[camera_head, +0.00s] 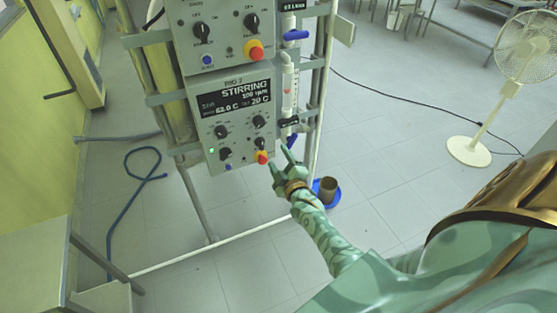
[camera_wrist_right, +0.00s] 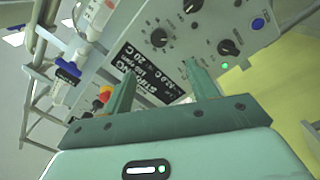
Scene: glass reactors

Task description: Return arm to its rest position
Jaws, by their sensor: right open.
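My right arm comes in from the lower right in the head view. Its gripper (camera_head: 279,160) is open and empty, in front of the lower right corner of the lower control box (camera_head: 236,108), close to the red and yellow knob (camera_head: 262,157). I cannot tell whether it touches the knob. In the right wrist view the two green fingers (camera_wrist_right: 162,88) stand apart with the box's display (camera_wrist_right: 150,85) between and behind them. The red and yellow knob also shows there (camera_wrist_right: 104,93), left of the left finger. My left gripper is out of view.
A second control box (camera_head: 225,32) sits above on the metal frame. A blue-handled valve (camera_head: 295,35) is on the tube to its right. A brown container in a blue dish (camera_head: 327,190) stands on the floor. A fan (camera_head: 500,80), a cable and a blue hose (camera_head: 125,200) are around.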

